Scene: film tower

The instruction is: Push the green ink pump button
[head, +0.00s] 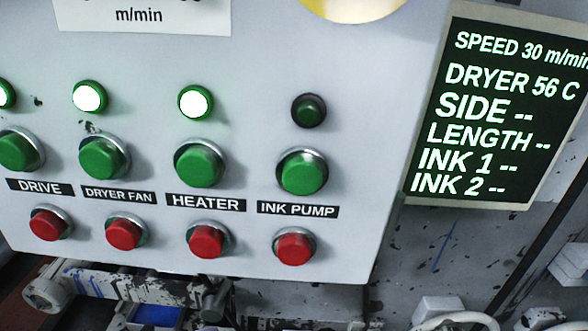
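The green ink pump button (302,172) sits in a metal collar at the right of the control panel. The "INK PUMP" label (298,210) is just below it, with a red button (294,245) under the label. The small green lamp (309,110) above it is dark. My gripper is not in view, and nothing touches the button.
Other green buttons stand to the left, over the labels HEATER (206,204), DRYER FAN (119,195) and DRIVE (40,187), each with a red button below. Their lamps are lit. A display (496,115) at right reads "INK 1 --". Space before the panel looks clear.

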